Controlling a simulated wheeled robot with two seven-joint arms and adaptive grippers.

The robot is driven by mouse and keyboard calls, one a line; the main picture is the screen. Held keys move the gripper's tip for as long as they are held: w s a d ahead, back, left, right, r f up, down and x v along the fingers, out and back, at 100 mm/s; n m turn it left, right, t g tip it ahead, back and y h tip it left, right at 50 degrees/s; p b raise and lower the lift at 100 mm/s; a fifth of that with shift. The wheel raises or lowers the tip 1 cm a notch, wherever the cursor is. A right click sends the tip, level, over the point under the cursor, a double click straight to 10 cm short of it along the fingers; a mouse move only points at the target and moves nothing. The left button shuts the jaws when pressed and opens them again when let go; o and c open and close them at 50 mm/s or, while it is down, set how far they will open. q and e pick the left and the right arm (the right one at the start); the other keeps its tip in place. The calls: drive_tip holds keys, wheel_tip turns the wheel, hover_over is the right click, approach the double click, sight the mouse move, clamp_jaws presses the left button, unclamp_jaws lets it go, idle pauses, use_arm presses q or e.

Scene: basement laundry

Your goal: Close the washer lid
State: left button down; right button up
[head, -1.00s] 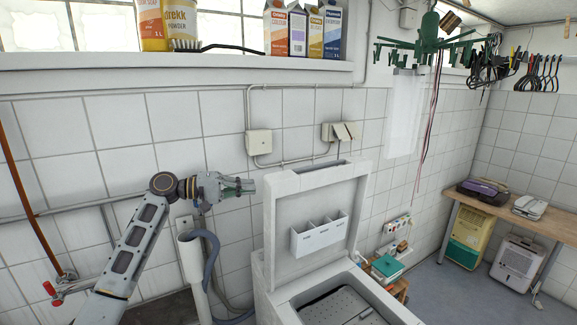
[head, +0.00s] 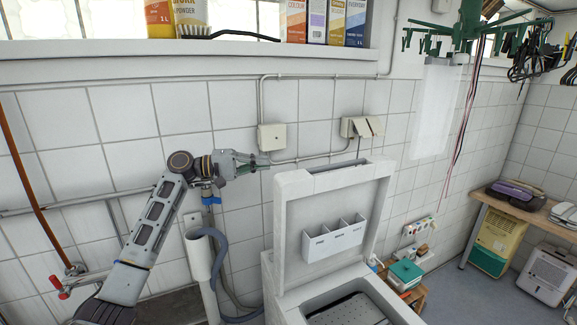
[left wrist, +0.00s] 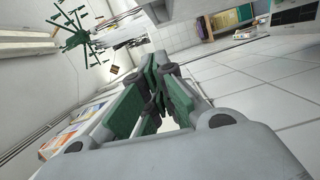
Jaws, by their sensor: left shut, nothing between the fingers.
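The white top-loading washer (head: 270,290) stands at the lower middle of the head view. Its lid (head: 294,235) is raised, close to upright, with a white three-part dispenser (head: 333,240) on its inner face. The drum opening (head: 350,308) below is uncovered. My left gripper (head: 262,164) is shut and empty, in the air just left of and slightly above the lid's top left corner. It looks apart from the lid. In the left wrist view its green-padded fingers (left wrist: 158,100) show close together. My right gripper is not in view.
A grey drain hose (head: 220,265) and white standpipe (head: 200,262) stand left of the washer. A wall box (head: 272,138) is above the gripper. A green hanging dryer (head: 470,28) hangs at upper right. A small stool (head: 407,278) stands right of the washer.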

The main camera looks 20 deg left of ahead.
use_arm(q)
drive_tip(key=w+d+p, duration=0.2)
drive_tip(key=d+p, duration=0.2)
drive_tip(key=d, duration=0.7)
drive_tip(key=shift+w+d+f, duration=0.15)
drive_tip(key=shift+f, duration=0.1)
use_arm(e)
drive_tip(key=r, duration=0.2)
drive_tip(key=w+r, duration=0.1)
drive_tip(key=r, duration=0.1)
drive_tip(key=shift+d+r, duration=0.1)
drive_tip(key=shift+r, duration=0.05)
use_arm(q)
drive_tip(key=shift+d, duration=0.1)
